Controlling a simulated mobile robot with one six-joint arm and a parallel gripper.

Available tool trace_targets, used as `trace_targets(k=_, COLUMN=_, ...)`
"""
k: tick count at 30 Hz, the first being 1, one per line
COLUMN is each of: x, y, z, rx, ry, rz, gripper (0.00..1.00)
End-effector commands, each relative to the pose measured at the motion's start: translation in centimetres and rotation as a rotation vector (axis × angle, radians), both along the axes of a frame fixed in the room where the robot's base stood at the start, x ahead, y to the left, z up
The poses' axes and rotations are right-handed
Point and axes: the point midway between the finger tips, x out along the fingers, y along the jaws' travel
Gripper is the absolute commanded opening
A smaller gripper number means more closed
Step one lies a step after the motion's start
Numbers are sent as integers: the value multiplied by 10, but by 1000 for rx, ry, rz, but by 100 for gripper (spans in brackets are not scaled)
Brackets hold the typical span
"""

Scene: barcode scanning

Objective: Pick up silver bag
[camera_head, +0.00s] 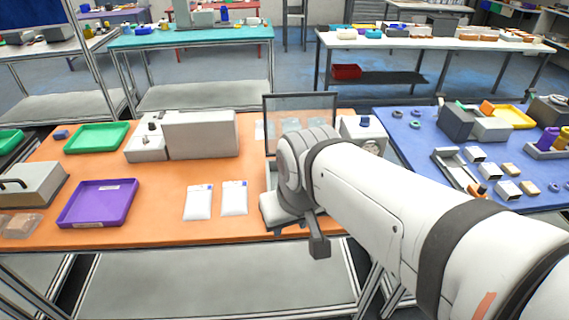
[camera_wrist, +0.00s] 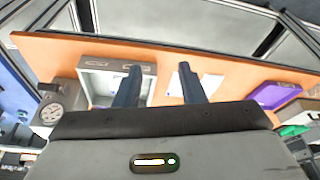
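Two pale silver-white bags lie flat side by side on the orange table (camera_head: 130,222), the left bag (camera_head: 198,203) and the right bag (camera_head: 234,199), each with a small blue mark at a top corner. I cannot tell which one the task means. My gripper (camera_head: 299,238) is right of both bags, over the table's front edge, apart from them. In the wrist view my gripper (camera_wrist: 158,69) has its two fingers spread with nothing between them. A pale bag (camera_wrist: 212,84) shows beside the right finger, which partly hides the bags.
A purple tray (camera_head: 72,219) lies left of the bags, and a green tray (camera_head: 97,137) farther back. A grey box (camera_head: 201,134) stands behind the bags. A framed clear panel (camera_head: 301,99) rises behind my wrist. The table between bags and purple tray is clear.

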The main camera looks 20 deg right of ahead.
Motion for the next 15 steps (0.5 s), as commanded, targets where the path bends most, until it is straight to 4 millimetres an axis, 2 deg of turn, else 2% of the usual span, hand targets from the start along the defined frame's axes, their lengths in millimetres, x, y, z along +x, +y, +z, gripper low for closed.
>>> trace_targets(k=4, x=0, y=0, z=0, rx=0, ry=0, rz=0, gripper=36)
trace_targets(k=8, x=4, y=-1, z=0, rx=7, ry=4, rz=-25, gripper=47)
trace_targets(k=11, x=17, y=-6, z=1, rx=30, ry=21, rz=-110, gripper=55)
trace_targets(k=15, x=57, y=-21, z=-2, rx=94, ry=61, rz=-387, gripper=67)
